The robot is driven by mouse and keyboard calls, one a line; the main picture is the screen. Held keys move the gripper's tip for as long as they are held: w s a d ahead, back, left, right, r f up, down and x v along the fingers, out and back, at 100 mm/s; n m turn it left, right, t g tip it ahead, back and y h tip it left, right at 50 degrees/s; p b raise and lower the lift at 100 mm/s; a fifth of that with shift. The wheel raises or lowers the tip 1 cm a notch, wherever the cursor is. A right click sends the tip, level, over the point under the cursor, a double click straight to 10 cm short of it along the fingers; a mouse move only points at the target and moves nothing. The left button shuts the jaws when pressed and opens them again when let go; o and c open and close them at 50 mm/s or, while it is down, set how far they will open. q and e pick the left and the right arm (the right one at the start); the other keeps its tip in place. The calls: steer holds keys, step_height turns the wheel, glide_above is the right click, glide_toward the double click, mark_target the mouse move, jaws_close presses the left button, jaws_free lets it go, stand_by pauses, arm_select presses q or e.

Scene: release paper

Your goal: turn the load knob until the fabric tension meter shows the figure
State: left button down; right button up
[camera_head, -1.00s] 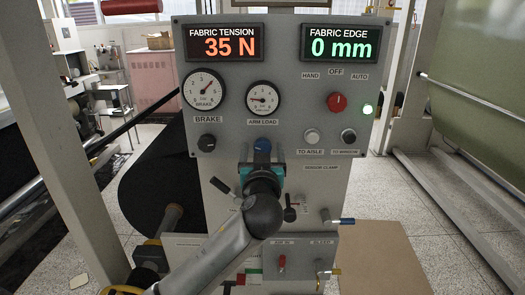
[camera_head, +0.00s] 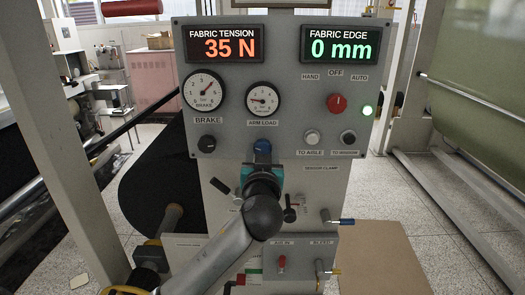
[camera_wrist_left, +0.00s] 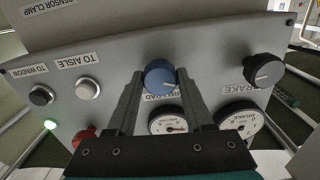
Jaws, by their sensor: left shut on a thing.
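The blue arm load knob (camera_head: 262,147) sits on the grey control panel below the arm load gauge (camera_head: 263,98). My left gripper (camera_head: 262,158) is at this knob, coming from below. In the left wrist view, its two dark fingers (camera_wrist_left: 160,80) are shut on either side of the blue knob (camera_wrist_left: 159,72). The fabric tension meter (camera_head: 228,44) reads 35 N in orange. The arm load gauge also shows in the wrist view (camera_wrist_left: 168,122), partly hidden by the fingers. My right gripper is not in view.
The black brake knob (camera_head: 206,144) and brake gauge (camera_head: 203,90) are left of the load knob. A red selector (camera_head: 337,103), two push buttons and a lit green lamp (camera_head: 368,110) are to the right. The fabric edge display (camera_head: 339,44) reads 0 mm. Clamp levers project below.

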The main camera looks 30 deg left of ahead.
arm_select(q)
steer(key=shift+m, duration=0.7)
steer(key=shift+c, duration=1.4)
jaws_free()
steer(key=b+v, duration=0.1)
steer(key=v, duration=1.4)
steer(key=shift+d, duration=0.15)
